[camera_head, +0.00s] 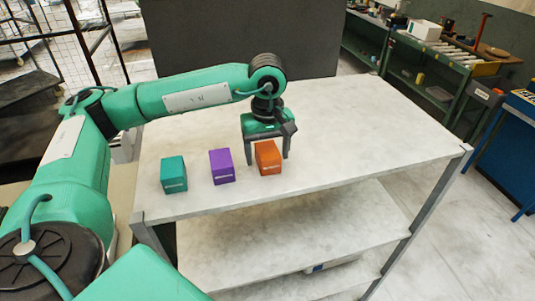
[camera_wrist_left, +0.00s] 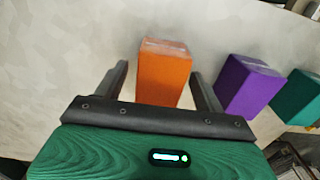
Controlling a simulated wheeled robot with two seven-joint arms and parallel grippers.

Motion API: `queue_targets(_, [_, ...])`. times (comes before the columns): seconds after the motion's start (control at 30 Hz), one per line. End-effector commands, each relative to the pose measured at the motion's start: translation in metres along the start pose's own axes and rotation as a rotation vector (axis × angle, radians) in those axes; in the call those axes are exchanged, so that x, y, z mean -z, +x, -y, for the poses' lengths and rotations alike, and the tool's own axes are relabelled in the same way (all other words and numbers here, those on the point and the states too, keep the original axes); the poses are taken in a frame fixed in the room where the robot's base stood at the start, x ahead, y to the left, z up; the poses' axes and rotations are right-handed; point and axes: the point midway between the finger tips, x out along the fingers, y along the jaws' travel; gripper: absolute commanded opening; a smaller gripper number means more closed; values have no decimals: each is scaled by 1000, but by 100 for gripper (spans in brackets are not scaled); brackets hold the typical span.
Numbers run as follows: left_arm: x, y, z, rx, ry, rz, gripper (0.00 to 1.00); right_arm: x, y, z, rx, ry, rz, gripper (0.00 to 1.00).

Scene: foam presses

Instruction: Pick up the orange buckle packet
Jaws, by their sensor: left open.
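The orange buckle packet (camera_head: 268,158) is a box-shaped pack standing on the white table top, the rightmost of three packs in the head view. In the left wrist view the orange packet (camera_wrist_left: 164,75) stands between the two fingers. My left gripper (camera_head: 267,158) is open, pointing down at the orange packet. In the left wrist view its fingers (camera_wrist_left: 160,80) lie on either side of the packet, with a gap showing on each side. The packet's lower part is hidden behind the gripper body there. My right gripper is not in view.
A purple pack (camera_head: 222,166) stands just left of the orange one, and a teal pack (camera_head: 174,174) stands further left. The white table (camera_head: 350,130) is bare to the right. A dark panel (camera_head: 240,35) rises behind the table.

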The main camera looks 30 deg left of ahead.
Motion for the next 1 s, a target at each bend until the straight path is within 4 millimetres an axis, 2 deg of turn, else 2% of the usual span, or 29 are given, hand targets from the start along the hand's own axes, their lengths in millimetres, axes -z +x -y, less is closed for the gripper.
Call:
queue_targets(0.07, [0,0,0,0,0,0,71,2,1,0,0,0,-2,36])
queue_targets(0.33, [0,0,0,0,0,0,20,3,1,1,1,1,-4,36])
queue_targets(0.77, [0,-8,-1,-2,0,-2,19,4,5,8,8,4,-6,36])
queue_targets(0.87, [0,-19,-1,-3,0,-2,19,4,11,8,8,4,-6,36])
queue_targets(1.0, [0,-47,-2,-7,1,-4,19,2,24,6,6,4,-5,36])
